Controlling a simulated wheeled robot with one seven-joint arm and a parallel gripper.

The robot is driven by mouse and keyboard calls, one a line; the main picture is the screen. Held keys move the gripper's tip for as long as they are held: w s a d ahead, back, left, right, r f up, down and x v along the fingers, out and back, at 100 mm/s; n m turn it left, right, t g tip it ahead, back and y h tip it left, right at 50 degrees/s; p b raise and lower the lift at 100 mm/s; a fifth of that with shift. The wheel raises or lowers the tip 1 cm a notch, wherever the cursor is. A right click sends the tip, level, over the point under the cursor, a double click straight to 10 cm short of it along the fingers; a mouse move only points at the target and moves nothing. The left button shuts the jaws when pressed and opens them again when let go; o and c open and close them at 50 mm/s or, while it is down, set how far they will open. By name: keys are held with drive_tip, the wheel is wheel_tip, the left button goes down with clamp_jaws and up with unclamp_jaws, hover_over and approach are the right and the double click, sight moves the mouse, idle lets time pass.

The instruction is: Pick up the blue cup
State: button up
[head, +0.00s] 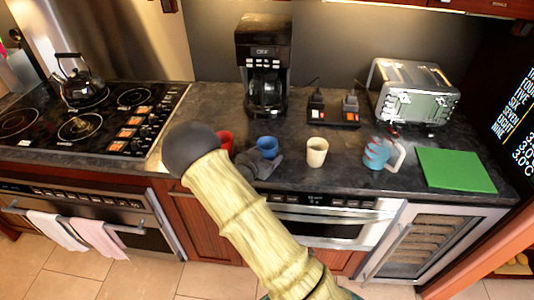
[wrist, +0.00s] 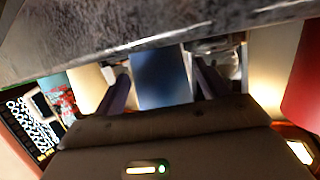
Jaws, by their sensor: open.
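The blue cup (head: 267,146) stands upright on the dark counter, between the red cup (head: 225,141) and the cream cup (head: 317,152). My gripper (head: 264,161) is low at the counter, right at the near side of the blue cup, and partly hides its lower part. In the wrist view, which is upside down, the blue cup (wrist: 162,72) fills the gap between the two open fingers of my gripper (wrist: 162,88). The fingers flank it on both sides. Whether either finger touches it, I cannot tell.
The red cup is close on the left, partly hidden by my arm. A blue-and-red mug (head: 378,153) and a green board (head: 455,170) lie farther right. A coffee maker (head: 264,70) stands behind, a toaster (head: 415,92) at back right, a stove (head: 85,118) at left.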

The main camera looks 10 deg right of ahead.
drive_tip(key=c, duration=1.1)
drive_tip(key=shift+o, duration=0.2)
drive_tip(key=shift+r, duration=0.1)
drive_tip(key=shift+w+r, duration=0.15)
drive_tip(key=shift+r, duration=0.35)
drive_tip(key=shift+c, duration=0.2)
wheel_tip(320, 180, up, 9)
drive_tip(key=shift+b, duration=0.45)
